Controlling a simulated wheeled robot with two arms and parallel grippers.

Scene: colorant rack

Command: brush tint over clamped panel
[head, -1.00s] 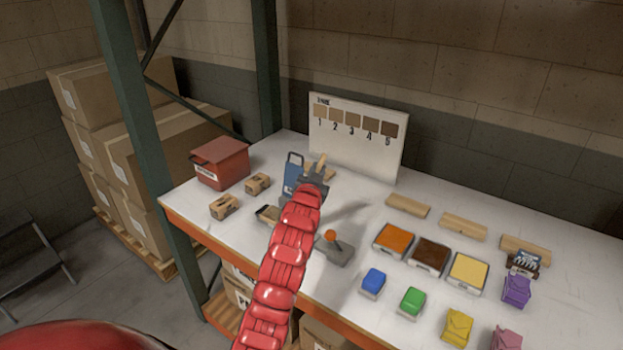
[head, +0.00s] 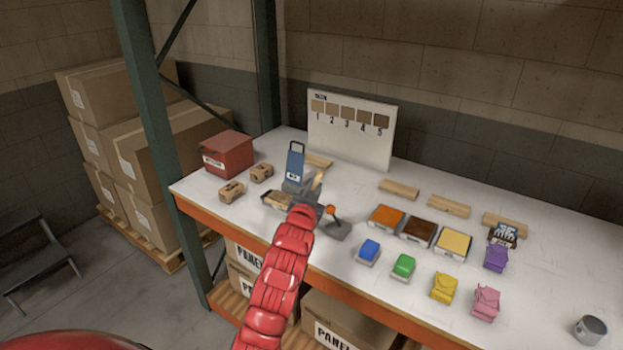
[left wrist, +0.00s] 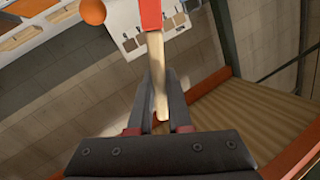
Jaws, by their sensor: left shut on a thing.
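My left gripper (head: 308,196) is over the middle of the bench in the head view, its jaws partly hidden by my red arm. In the left wrist view its fingers (left wrist: 160,122) are shut on the pale wooden handle of a brush (left wrist: 157,75), which has a red part at the picture's top. The brush's bristles are out of sight. A small wooden panel (head: 274,199) lies in a dark holder just left of the gripper. A grey clamp base with an orange-knobbed lever (head: 331,211) stands right of it; the knob (left wrist: 93,12) also shows in the left wrist view.
A blue handled device (head: 295,165) stands close behind the gripper. Orange (head: 387,215), brown (head: 419,230) and yellow (head: 453,242) trays are to the right. A swatch board (head: 350,140) stands behind; a red box (head: 227,153) is left.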

